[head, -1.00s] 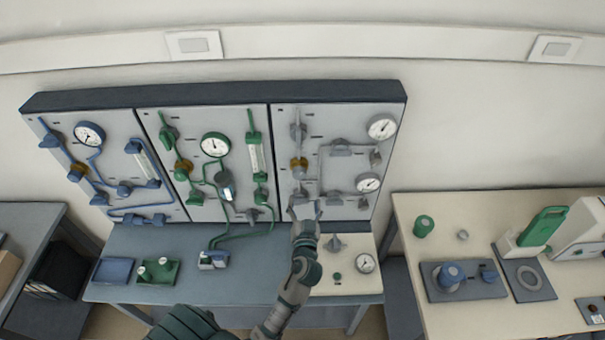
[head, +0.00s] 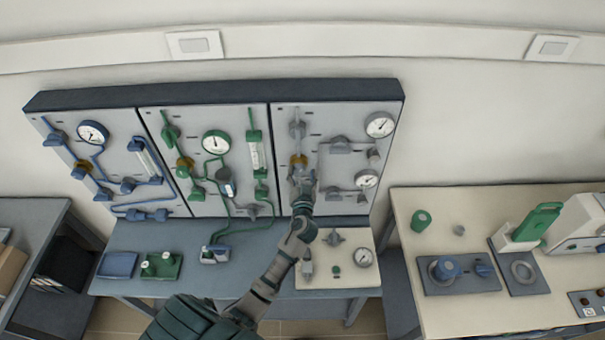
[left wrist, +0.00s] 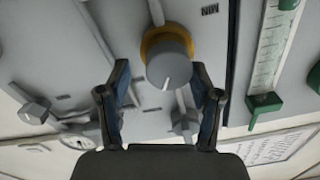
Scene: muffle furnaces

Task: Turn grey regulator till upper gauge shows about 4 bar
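The grey regulator is a round knob with a yellow-orange collar (head: 299,160) on the right-hand panel. In the left wrist view the grey regulator (left wrist: 169,69) lies ahead, between and just beyond my fingertips, with a white line on its face. My left gripper (head: 303,178) is at the panel just below it; in the left wrist view the gripper (left wrist: 163,82) is open, its fingers either side of the knob with gaps visible. The upper gauge (head: 380,124) is at the panel's top right; its needle is too small to read. My right gripper is out of view.
A lower gauge (head: 366,180) and grey valves (head: 340,146) sit right of the regulator. A green flowmeter (head: 255,152) stands on the middle panel to the left. Below is a bench (head: 185,240) with a beige board (head: 315,277) holding another gauge.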

